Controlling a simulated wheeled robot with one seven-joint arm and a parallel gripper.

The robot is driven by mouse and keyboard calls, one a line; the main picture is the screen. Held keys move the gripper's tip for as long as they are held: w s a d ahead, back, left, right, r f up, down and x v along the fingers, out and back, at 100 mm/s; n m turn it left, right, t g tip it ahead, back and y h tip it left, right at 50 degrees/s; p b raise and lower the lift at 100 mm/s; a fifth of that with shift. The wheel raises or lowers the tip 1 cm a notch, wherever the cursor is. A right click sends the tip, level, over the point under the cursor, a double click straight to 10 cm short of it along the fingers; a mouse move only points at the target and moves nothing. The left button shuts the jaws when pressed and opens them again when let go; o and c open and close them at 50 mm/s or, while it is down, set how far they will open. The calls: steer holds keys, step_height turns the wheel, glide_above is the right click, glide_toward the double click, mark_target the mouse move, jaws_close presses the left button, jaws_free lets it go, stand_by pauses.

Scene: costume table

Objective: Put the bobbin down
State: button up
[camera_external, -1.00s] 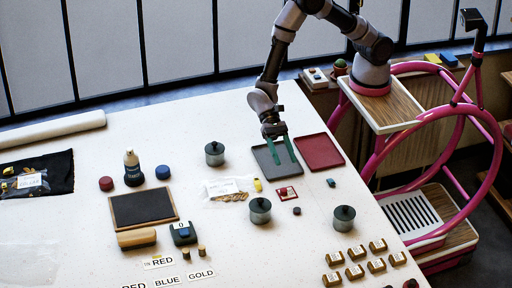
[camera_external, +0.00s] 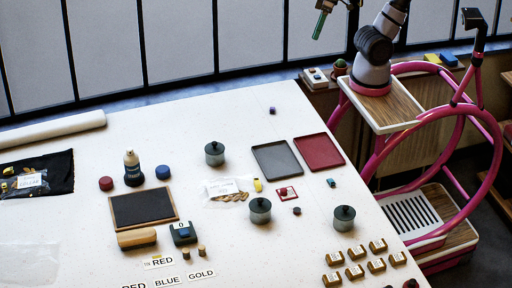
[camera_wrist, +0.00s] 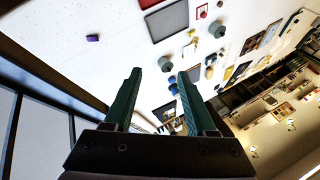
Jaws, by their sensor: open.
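A small purple-blue piece that looks like a bobbin (camera_external: 272,110) rests on the white table near its back edge, apart from the trays. It also shows in the wrist view (camera_wrist: 93,38), at upper left. My gripper (camera_external: 321,20) is raised beyond the table's back edge, high at the top of the external view and well apart from this piece. In the wrist view its two green fingers (camera_wrist: 158,85) are spread with nothing between them.
A grey tray (camera_external: 278,160) and a red tray (camera_external: 319,152) lie empty at the table's back right. Lidded metal tins (camera_external: 215,153) and a red-bordered card (camera_external: 287,194) sit nearby. The table around the purple-blue piece is clear.

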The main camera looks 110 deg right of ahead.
steer(key=shift+n+t+h, duration=0.4)
steer(key=shift+t+h, duration=0.3)
steer(key=shift+t, duration=0.1)
steer(key=s+d, duration=0.1)
steer(key=s+d+r, duration=0.1)
steer(key=s+d, duration=0.1)
steer(key=shift+s+d, duration=0.1)
steer(key=shift+d, duration=0.05)
